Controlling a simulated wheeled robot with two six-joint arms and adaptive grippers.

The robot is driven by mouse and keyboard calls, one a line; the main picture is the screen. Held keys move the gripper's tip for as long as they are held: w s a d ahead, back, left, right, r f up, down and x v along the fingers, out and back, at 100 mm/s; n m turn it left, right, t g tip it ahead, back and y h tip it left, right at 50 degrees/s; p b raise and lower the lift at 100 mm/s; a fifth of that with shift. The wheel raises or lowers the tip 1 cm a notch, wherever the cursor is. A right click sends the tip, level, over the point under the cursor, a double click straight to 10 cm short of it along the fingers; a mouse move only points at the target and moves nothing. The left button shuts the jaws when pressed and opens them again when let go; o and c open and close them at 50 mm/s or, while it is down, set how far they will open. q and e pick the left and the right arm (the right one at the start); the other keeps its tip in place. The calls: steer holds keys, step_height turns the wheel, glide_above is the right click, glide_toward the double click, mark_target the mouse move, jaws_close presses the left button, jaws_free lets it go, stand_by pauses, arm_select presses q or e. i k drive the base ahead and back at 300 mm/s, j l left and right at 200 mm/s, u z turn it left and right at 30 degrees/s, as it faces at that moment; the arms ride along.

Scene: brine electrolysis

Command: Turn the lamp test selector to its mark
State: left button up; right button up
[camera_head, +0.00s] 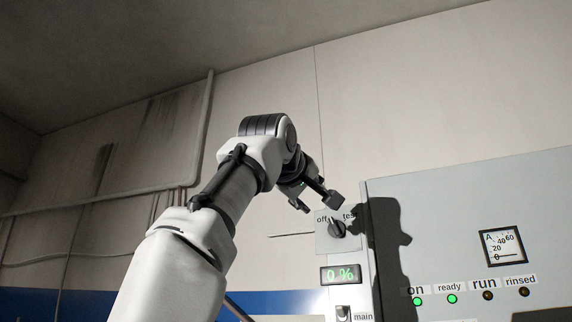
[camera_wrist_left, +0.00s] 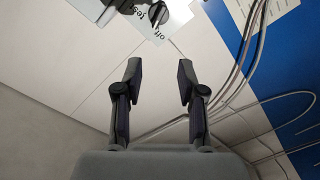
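The lamp test selector (camera_head: 338,229) is a dark round knob on a small grey plate with the labels "off" and "test". In the left wrist view the selector (camera_wrist_left: 158,13) shows at the top edge, partly cut off. My left gripper (camera_head: 318,203) is just up and left of the selector plate, apart from the knob. In the left wrist view the left gripper (camera_wrist_left: 158,75) has its two fingers spread with nothing between them. The knob's pointer direction is hard to read. My right gripper is not in view.
Below the plate are a green "0 %" display (camera_head: 341,274) and a "main" switch (camera_head: 343,312). A grey panel (camera_head: 450,220) with a meter (camera_head: 503,246) and indicator lamps stands to the right. Pipes (camera_head: 198,140) run along the wall at left.

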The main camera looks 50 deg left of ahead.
mark_target(336, 229)
steer(key=k+l, duration=0.15)
steer(key=i+j+u, duration=0.1)
steer(key=i+u, duration=0.95)
